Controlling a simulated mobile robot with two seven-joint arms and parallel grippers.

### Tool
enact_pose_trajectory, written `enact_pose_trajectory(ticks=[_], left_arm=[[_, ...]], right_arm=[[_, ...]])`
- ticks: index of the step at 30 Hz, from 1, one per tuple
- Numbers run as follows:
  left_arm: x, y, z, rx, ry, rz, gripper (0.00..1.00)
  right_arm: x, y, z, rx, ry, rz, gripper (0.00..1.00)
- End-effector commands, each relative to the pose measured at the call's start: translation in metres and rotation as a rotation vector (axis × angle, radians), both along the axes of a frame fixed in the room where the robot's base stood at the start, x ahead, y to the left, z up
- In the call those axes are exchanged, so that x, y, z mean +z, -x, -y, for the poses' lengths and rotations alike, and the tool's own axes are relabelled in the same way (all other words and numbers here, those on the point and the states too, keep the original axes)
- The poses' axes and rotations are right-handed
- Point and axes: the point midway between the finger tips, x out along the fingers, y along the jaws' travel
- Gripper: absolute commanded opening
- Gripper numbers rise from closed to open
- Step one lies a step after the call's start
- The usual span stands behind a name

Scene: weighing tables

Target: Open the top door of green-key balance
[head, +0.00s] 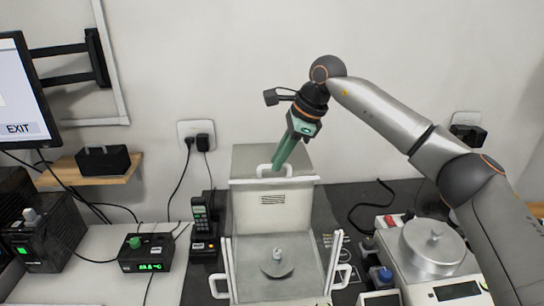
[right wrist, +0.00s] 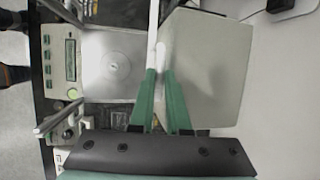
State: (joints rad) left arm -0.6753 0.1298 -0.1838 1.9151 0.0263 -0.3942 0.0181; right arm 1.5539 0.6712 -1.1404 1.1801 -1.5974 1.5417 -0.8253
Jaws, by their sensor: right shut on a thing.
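The green-key balance stands at the centre of the head view, its weighing pan (head: 277,268) inside a boxy draft shield. Its top door (head: 255,157) is a grey panel lying toward the back, with a white handle (head: 265,171) at its front edge. The pan (right wrist: 110,65) shows clearly from above in the right wrist view, left of the door panel (right wrist: 208,65), so the top appears largely uncovered. Green keys (right wrist: 47,58) line its front panel. My right gripper (head: 277,168) is shut on the white handle (right wrist: 153,35), fingers pointing down. My left gripper is out of view.
A second balance with a round metal pan (head: 433,245) stands at the right, under my right arm. A handset (head: 200,218) and a small black box with a green display (head: 146,254) stand to the left. A monitor (head: 22,95) hangs at far left.

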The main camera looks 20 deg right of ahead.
Motion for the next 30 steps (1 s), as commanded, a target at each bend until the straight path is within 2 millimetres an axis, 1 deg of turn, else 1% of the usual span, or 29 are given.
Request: enact_pose_trajectory(ticks=[14, 15, 22, 23, 30], left_arm=[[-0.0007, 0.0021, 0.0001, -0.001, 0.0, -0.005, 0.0], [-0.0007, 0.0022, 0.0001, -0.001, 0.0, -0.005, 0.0], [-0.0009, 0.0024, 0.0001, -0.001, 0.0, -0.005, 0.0], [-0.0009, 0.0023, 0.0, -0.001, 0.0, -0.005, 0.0], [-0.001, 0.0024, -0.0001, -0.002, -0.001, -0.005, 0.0]], right_arm=[[-0.0005, 0.0003, 0.0021, 0.003, -0.001, -0.001, 0.0], [-0.0005, 0.0003, 0.0021, 0.003, -0.001, -0.001, 0.17], [-0.0004, 0.0002, 0.0022, 0.003, 0.0, -0.001, 0.42], [-0.0004, 0.0002, 0.0022, 0.003, 0.0, -0.001, 0.45], [0.0002, 0.0004, 0.0025, 0.002, 0.0, 0.0, 0.45]])
